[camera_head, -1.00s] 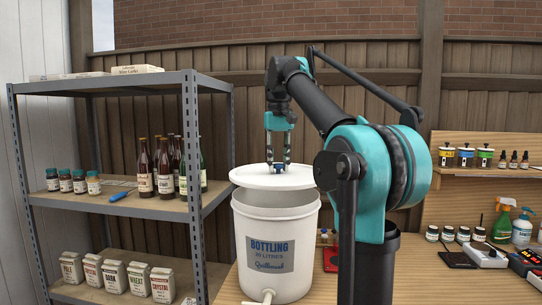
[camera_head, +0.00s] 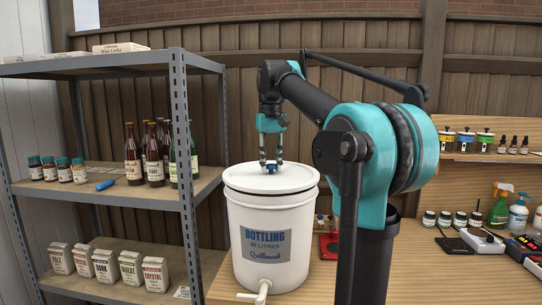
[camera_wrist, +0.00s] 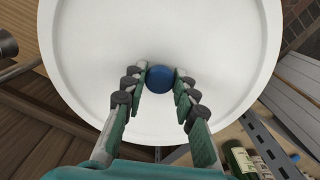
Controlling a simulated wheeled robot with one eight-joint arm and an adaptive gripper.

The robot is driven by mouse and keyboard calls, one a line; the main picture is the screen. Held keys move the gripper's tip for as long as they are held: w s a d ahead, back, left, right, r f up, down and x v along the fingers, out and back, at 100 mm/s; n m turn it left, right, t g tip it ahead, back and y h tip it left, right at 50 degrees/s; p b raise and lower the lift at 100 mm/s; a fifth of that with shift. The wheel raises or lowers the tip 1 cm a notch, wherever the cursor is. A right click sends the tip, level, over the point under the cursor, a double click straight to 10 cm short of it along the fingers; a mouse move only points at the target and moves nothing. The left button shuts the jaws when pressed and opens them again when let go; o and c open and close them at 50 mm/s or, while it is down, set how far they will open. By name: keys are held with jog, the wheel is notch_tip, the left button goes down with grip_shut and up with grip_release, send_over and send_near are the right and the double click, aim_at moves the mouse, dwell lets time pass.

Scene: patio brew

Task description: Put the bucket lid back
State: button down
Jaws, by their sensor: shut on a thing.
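The white bucket (camera_head: 264,245), labelled "Bottling", stands upright on the wooden bench with a tap at its front. The white round lid (camera_head: 240,182) lies level at the bucket's top rim; a thin dark line shows beneath its edge, and I cannot tell whether it is fully seated. The lid fills much of the wrist view (camera_wrist: 90,60), with its blue knob (camera_wrist: 160,77) in the middle. My gripper (camera_head: 271,168) points down over the lid, its fingers shut on the blue knob. The fingers also show around the knob in the wrist view (camera_wrist: 161,85).
A metal shelf unit (camera_head: 180,140) with bottles (camera_head: 152,155), jars and several ingredient packs stands close at the left. A red item (camera_head: 329,246) sits behind the bucket on the bench (camera_head: 410,275). Jars, spray bottles and small devices stand at the right.

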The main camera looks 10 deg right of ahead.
jog(key=shift+f, duration=0.45)
jog(key=shift+f, duration=0.55)
jog(key=c, duration=1.1)
grip_release()
